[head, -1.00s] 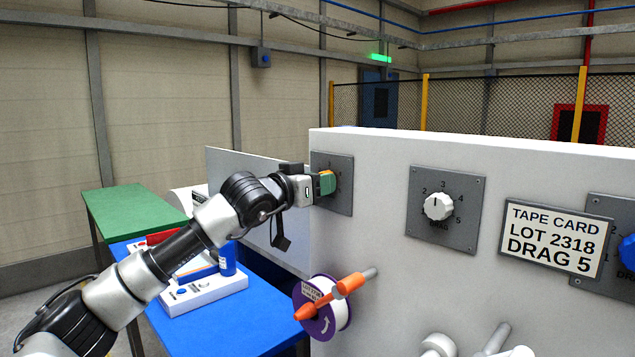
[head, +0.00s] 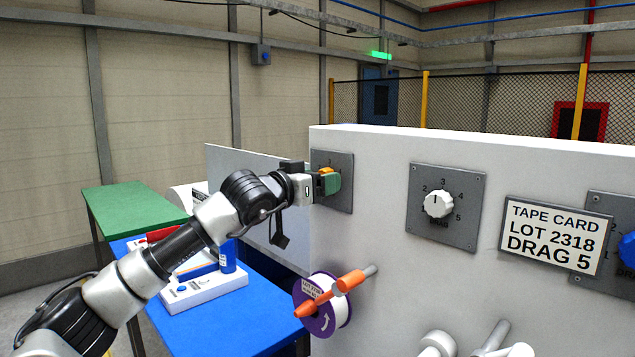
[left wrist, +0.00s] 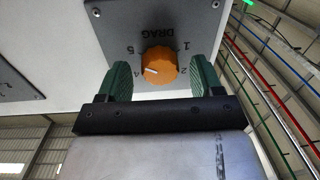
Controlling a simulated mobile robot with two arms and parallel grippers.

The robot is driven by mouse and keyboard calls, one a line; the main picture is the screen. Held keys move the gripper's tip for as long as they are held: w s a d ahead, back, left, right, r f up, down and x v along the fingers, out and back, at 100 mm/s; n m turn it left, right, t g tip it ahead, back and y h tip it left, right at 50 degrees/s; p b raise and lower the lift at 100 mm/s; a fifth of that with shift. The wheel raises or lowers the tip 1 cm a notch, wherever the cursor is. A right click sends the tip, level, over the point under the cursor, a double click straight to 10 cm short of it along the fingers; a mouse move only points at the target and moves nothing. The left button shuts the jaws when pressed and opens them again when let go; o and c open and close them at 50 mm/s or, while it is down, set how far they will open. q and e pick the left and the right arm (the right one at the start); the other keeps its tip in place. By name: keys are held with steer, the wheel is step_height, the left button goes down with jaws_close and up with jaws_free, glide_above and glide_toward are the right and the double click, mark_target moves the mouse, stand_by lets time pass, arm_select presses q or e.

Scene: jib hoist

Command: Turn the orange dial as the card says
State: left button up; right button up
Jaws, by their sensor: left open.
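The orange dial (left wrist: 159,66) sits on a grey plate marked DRAG and numbered, upside down in the left wrist view. Its white mark points toward the 4. In the head view the dial (head: 325,170) is mostly hidden by my gripper. My left gripper (head: 329,183) is open, its green fingers on either side of the dial, with small gaps visible in the left wrist view. The card (head: 554,238) on the white panel reads TAPE CARD, LOT 2318, DRAG 5. My right gripper is not in view.
A white dial (head: 438,204) and a blue dial (head: 628,251) sit on the same panel (head: 385,255). A purple and white spool (head: 337,318) with an orange handle (head: 350,281) projects below the orange dial. A blue table (head: 230,318) stands at left.

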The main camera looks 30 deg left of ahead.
arm_select(q)
steer(key=b+v, duration=0.3)
steer(key=v, duration=0.7)
steer(key=shift+s+b, duration=0.3)
steer(key=shift+s, duration=0.1)
steer(key=shift+a, duration=0.1)
